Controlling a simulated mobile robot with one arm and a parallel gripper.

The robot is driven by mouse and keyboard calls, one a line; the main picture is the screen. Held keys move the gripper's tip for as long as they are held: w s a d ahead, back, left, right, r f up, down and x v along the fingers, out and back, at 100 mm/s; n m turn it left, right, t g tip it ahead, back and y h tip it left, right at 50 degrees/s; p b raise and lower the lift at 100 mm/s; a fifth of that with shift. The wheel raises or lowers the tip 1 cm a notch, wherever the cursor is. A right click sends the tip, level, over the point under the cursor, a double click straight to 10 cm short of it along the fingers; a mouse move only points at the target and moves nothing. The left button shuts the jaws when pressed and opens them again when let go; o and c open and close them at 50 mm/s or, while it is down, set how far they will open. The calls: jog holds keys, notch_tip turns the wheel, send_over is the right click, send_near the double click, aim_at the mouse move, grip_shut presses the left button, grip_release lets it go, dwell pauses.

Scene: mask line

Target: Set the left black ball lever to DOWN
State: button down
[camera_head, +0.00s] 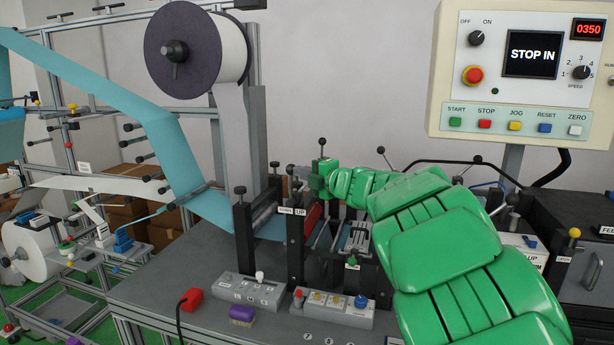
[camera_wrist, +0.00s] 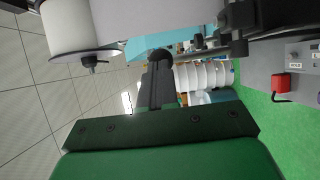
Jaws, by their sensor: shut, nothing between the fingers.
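Several black balls on posts or rods show in the head view. One (camera_head: 240,190) tops a dark post at the left, and another (camera_head: 275,165) tops a post behind it. A white label reading UP (camera_head: 300,212) sits on a dark upright below my gripper (camera_head: 293,178). My green gripper reaches leftward over the machine's middle and is shut and empty. In the wrist view, a round black ball (camera_wrist: 160,56) shows at the tips of my dark fingers (camera_wrist: 154,80). Whether they touch is unclear. I cannot tell for sure which ball is the left lever's; my gripper hides part of this area.
More black ball rods (camera_head: 381,149) rise behind my arm. A control panel (camera_head: 525,65) reading STOP IN stands at the right. Button boxes (camera_head: 248,290) line the bench front.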

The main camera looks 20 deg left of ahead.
jog(key=shift+a+r+n+g+h, duration=0.2)
jog(key=shift+a+r+n+h, duration=0.1)
jog(key=shift+a+h, duration=0.35)
jog(key=shift+a+r+n+g+h, duration=0.2)
jog(key=shift+a+n+h, duration=0.1)
jog(key=shift+a+h, duration=0.35)
jog(key=shift+a+f, duration=0.2)
jog(key=shift+a, duration=2.1)
jog(key=shift+s+a, duration=0.1)
jog(key=shift+a, duration=0.1)
jog(key=s+d+r, duration=0.6)
jog(key=d+r, duration=0.2)
jog(key=d, duration=0.2)
jog(key=shift+d, duration=0.15)
jog(key=shift+s+f, duration=0.1)
